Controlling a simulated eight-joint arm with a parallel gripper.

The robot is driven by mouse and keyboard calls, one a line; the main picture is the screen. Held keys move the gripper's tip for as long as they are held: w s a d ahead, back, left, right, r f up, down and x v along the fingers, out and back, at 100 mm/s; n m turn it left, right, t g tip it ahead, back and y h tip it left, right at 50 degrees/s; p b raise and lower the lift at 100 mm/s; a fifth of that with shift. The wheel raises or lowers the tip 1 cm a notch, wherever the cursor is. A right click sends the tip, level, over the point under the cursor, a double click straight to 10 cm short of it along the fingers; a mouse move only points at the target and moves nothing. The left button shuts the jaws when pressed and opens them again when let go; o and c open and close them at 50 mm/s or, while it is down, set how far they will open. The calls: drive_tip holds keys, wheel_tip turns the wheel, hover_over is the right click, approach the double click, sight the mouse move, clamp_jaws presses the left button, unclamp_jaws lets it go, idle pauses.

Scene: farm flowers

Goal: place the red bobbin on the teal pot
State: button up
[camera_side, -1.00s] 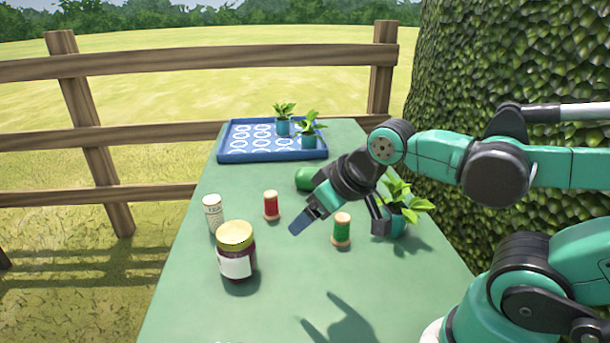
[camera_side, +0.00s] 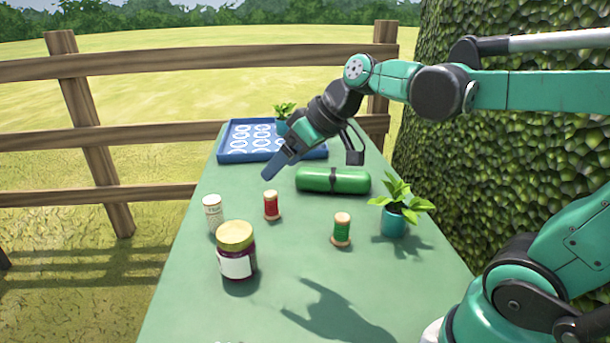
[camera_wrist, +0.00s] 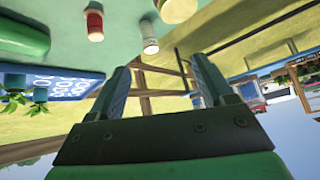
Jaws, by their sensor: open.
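The red bobbin (camera_side: 271,206) stands upright on the green table, left of centre in the side view. In the wrist view the red bobbin (camera_wrist: 95,24) is near the top edge. The teal pot (camera_side: 393,223) stands at the table's right side with a leafy plant in it. My gripper (camera_side: 274,167) is in the air above and behind the red bobbin, open and empty. In the wrist view my gripper's two fingers (camera_wrist: 160,80) are apart with nothing between them.
A green bobbin (camera_side: 342,230) stands left of the teal pot. A green cylindrical case (camera_side: 318,180) lies behind. A blue tray (camera_side: 232,156) with potted plants is at the far end.

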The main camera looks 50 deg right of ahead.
drive_tip(key=w+d+n+t+y, duration=0.2)
drive_tip(key=w+d, duration=0.4)
drive_tip(key=w, duration=0.1)
drive_tip(key=n+t+y, duration=0.2)
hover_over(275, 198)
drive_tip(key=s+d, duration=0.2)
drive_tip(key=f, duration=0.1)
drive_tip(key=shift+t, duration=0.3)
wheel_tip(275, 198, down, 15)
drive_tip(key=shift+w+a+r, duration=0.1)
drive_tip(key=shift+w+r, duration=0.05)
drive_tip(key=shift+w+a+f, duration=0.1)
drive_tip(key=shift+w+f, duration=0.05)
drive_tip(key=shift+f, duration=0.1)
drive_tip(key=shift+x, duration=2.6)
clamp_jaws()
